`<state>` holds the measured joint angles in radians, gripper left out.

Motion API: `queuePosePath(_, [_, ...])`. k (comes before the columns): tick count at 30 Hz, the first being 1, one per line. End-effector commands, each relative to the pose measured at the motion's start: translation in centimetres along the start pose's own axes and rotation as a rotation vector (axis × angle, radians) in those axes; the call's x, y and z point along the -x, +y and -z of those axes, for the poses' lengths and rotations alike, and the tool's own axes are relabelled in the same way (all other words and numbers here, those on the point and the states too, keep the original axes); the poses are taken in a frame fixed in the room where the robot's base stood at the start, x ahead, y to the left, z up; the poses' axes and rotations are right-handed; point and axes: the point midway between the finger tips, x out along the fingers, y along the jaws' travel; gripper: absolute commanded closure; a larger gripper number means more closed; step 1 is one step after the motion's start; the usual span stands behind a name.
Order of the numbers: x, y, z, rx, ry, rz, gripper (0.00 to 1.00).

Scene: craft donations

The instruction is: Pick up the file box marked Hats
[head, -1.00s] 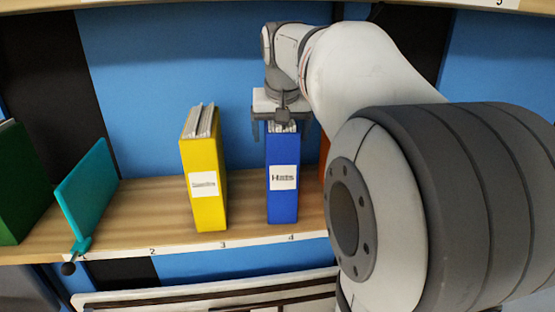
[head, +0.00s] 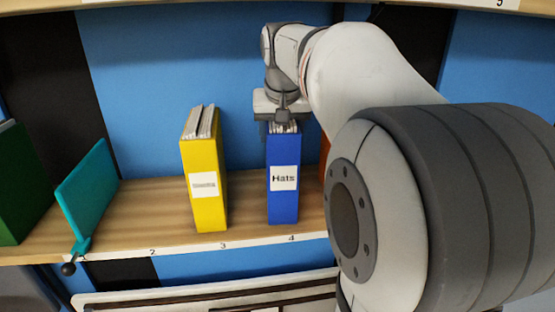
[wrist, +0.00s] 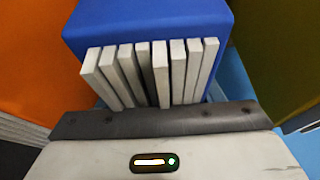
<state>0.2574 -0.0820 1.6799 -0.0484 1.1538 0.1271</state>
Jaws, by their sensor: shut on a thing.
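The blue file box (head: 283,208) stands upright on the shelf above number 4, with a white label reading "Hats" on its spine. Papers show at its open top. My gripper (head: 281,126) is at the top of this box, pointing down, and is shut on it. In the wrist view the blue box (wrist: 150,22) and its several grey-white papers lie right in front of my gripper (wrist: 155,120). The fingertips are largely hidden there.
A yellow file box (head: 206,215) stands to the left, its label too small to read. An orange box (wrist: 35,55) is close beside the blue one, mostly hidden by my arm in the head view. A teal divider (head: 88,195) and a green box (head: 22,190) are farther left on the wooden shelf (head: 150,205).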

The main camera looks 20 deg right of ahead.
Motion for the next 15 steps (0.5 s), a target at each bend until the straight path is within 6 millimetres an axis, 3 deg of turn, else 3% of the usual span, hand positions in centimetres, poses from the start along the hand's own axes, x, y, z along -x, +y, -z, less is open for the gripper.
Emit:
queuePosePath(7, [0.00, 0.05, 0.00, 0.000, 0.000, -0.001, 1.00])
queuePosePath(15, [0.18, 0.05, 0.09, -0.001, 0.003, -0.001, 1.00])
